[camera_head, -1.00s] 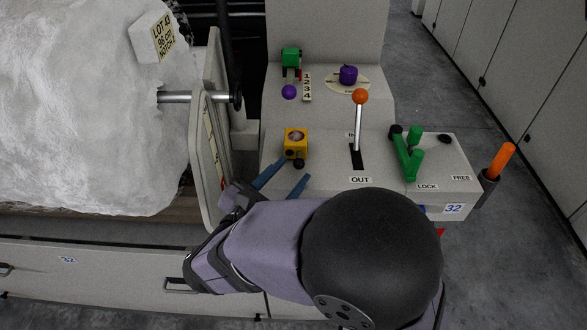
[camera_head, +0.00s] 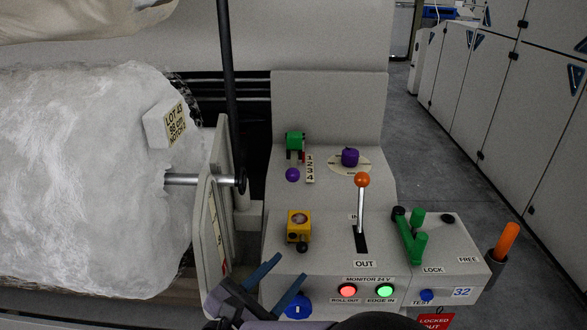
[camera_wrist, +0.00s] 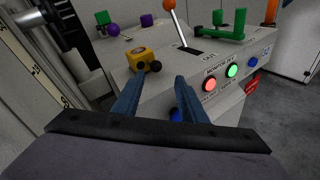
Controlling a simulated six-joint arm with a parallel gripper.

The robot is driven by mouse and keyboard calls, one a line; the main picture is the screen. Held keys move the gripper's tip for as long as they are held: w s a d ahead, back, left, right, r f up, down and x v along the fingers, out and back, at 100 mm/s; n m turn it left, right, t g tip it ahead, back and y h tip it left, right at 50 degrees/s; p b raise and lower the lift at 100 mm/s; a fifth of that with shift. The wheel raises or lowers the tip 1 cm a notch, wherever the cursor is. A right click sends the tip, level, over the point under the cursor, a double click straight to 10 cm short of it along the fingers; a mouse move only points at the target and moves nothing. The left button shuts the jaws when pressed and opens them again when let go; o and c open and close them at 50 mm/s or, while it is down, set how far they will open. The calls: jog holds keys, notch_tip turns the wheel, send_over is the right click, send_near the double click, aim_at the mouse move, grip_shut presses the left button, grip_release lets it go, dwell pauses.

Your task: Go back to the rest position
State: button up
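My gripper (camera_head: 275,283) is at the bottom of the head view, in front of the grey control console (camera_head: 330,85). Its two blue fingers are apart with nothing between them. In the wrist view the open fingers (camera_wrist: 158,100) point toward the console's front edge, with the yellow block (camera_wrist: 142,59) just beyond them. A blue knob (camera_head: 298,307) on the console front shows close beside the right finger in the head view. Most of my arm is below the picture's edge.
The console carries an orange-knobbed lever (camera_head: 362,181), a green handle (camera_head: 412,240), a purple knob (camera_head: 350,157), and lit red (camera_head: 347,291) and green (camera_head: 385,291) lamps. A large white fibre roll (camera_head: 90,170) stands left. The floor at right (camera_head: 440,150) is clear.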

jog(key=s+d+f+m+g+y, duration=0.35)
jog(key=d+f+m+g, duration=0.2)
jog(key=m, duration=0.35)
jog(key=s+d+f+m+g+y, duration=0.2)
jog(key=s+d+f+m+g, duration=0.2)
jog(key=d+f+m, duration=0.4)
jog(key=s+d+f+m+g+y, duration=0.25)
jog(key=d+m+g, duration=0.2)
jog(key=m, duration=0.55)
notch_tip(320, 180, up, 20)
jog(key=s+r+p, duration=0.1)
jog(key=p, duration=2)
notch_tip(320, 180, down, 11)
jog(key=b, duration=1)
jog(key=shift+d+n+h+b, duration=0.2)
jog(key=shift+n+h+b, duration=0.1)
jog(key=shift+b, duration=0.05)
